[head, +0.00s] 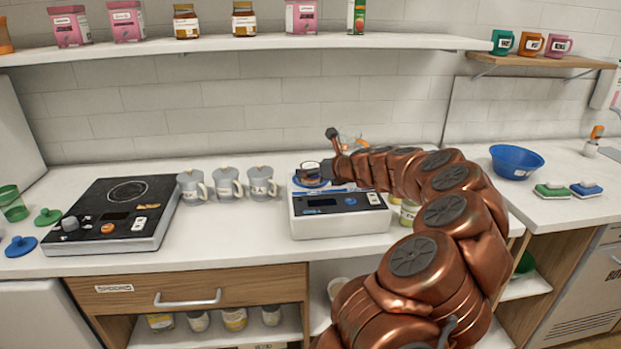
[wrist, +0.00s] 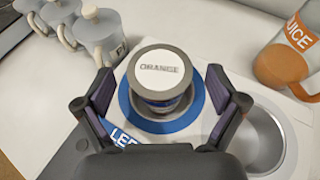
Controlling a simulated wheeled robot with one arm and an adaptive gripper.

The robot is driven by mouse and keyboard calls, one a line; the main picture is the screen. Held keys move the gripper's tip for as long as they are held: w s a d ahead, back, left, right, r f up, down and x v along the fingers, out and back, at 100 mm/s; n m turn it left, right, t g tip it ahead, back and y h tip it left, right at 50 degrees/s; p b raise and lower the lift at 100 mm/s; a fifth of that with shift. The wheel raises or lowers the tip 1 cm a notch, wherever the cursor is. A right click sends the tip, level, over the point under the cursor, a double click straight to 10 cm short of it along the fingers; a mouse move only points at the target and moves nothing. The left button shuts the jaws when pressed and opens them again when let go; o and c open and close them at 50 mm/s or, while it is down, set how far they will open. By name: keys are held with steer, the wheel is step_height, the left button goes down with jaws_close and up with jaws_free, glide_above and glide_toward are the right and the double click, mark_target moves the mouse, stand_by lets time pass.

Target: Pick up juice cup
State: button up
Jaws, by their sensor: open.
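A clear cup labelled "JUICE" with orange contents (wrist: 284,62) stands at the upper right of the wrist view, outside my fingers. In the head view it is partly hidden behind my gripper (head: 330,152). My gripper (wrist: 160,84) is open. Its fingers are on either side of a round container whose lid reads "ORANGE" (wrist: 160,70), with gaps showing at both sides. That container sits on a blue ring (wrist: 190,118) on the white appliance. It also shows in the head view (head: 311,175), just left of my gripper.
The white appliance (head: 340,222) stands mid-counter, with a round metal recess (wrist: 262,140) beside the ring. Several grey lidded mugs (head: 228,185) stand left of it. A black cooktop (head: 110,215) is further left. A blue bowl (head: 516,160) stands right. A loaded shelf (head: 250,43) hangs above.

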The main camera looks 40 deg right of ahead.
steer(key=shift+w, duration=0.1)
steer(key=shift+c, duration=0.3)
steer(key=c, duration=1.5)
